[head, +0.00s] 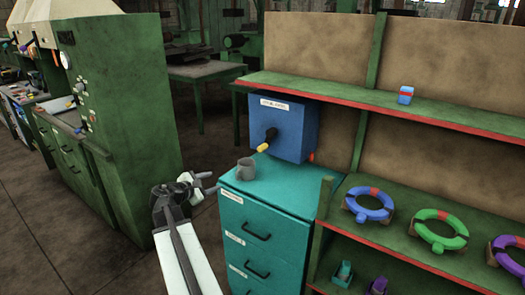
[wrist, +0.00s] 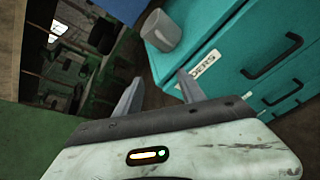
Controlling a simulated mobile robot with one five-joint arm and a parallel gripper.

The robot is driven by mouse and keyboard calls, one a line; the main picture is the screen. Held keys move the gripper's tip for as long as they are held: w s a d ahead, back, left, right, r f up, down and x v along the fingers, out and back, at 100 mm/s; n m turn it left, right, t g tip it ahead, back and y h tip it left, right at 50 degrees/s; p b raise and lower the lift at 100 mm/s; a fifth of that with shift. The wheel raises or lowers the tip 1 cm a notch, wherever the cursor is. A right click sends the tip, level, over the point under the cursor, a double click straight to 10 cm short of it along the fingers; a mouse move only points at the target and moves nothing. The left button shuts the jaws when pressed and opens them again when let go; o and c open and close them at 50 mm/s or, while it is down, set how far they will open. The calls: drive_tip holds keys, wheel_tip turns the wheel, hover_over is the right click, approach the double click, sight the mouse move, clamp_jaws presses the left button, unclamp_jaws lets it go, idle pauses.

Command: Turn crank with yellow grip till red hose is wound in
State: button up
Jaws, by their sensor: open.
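A blue box (head: 294,131) with a white label stands on the teal cabinet. On its front is a dark crank (head: 271,134) whose yellow grip (head: 263,147) points down and toward the left. A small red piece (head: 312,157), perhaps the end of the red hose, shows at the box's lower right edge; no more of a hose is seen. My gripper (head: 215,183) is open and empty, left of the cabinet and below the crank, apart from both. In the wrist view my gripper (wrist: 160,80) points toward the cabinet's edge; the crank is not visible there.
Green shelves (head: 400,240) with coloured rings stand right. A green machine (head: 130,130) stands left, with open floor between.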

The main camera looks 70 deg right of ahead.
sight(259, 150)
drive_tip(key=s+d+r+n+h, duration=0.1)
drive_tip(key=s+d+r, duration=0.1)
drive_tip(key=s+d, duration=0.1)
drive_tip(key=s+d+r+n+g+h, duration=0.1)
drive_tip(key=s+d+r+n, duration=0.1)
drive_tip(key=s+d+r, duration=0.1)
drive_tip(key=s+d+r+n+g+h, duration=0.1)
drive_tip(key=s+d+r+n, duration=0.1)
drive_tip(key=s+d, duration=0.3)
drive_tip(key=shift+s+d+r+h, duration=0.25)
drive_tip(key=shift+s+r+h, duration=0.05)
drive_tip(key=shift+s+r, duration=0.1)
drive_tip(key=x, duration=0.7)
drive_tip(key=shift+s+d, duration=0.15)
drive_tip(key=shift+d, duration=0.2)
clamp_jaws()
